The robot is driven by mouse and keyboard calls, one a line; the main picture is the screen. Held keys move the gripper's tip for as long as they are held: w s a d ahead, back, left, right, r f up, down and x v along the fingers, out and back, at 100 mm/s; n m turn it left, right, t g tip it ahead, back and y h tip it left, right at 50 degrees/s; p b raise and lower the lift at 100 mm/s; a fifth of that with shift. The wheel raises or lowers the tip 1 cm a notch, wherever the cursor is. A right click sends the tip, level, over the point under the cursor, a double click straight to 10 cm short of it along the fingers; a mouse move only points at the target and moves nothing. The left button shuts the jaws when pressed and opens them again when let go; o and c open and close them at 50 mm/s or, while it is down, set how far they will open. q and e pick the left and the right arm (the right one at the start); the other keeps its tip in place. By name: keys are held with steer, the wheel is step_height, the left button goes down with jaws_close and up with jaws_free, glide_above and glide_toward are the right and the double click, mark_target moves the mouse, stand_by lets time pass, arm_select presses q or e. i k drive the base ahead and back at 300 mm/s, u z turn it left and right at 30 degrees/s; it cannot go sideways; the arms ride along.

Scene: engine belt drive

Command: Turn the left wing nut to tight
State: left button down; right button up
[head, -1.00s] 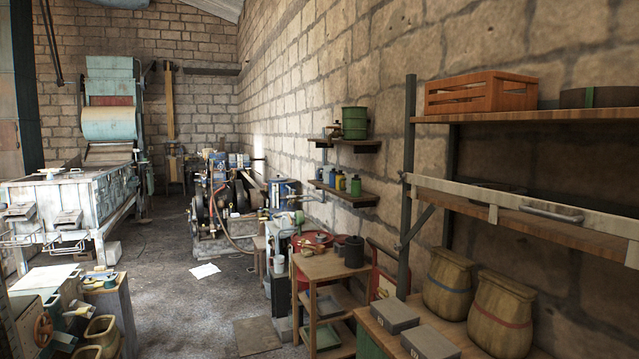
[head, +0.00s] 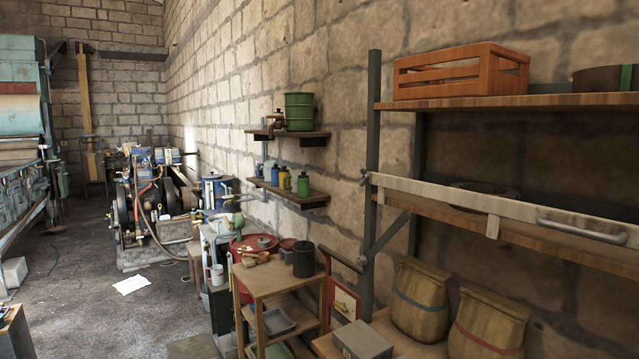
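I cannot make out the left wing nut in the head view. The engine (head: 150,190) with its dark wheels and red hose stands on the floor at the back left, too far and small to show a wing nut. Small metal fittings (head: 364,178) show on the dark shelf post at the left end of the pale bar, but I cannot tell what they are. Neither of my grippers is in view.
A shelf rack with an orange crate (head: 460,72) and a pale bar (head: 470,203) fills the right. Two brown sacks (head: 420,298) stand below. A wooden stand (head: 275,283) is at lower middle. Open floor (head: 90,310) lies left, with a white sheet (head: 131,285).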

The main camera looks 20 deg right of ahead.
mark_target(365, 174)
steer(key=z, duration=0.2)
steer(key=i, duration=0.95)
steer(key=z, duration=1.3)
steer(key=i, duration=0.55)
steer(key=z, duration=0.6)
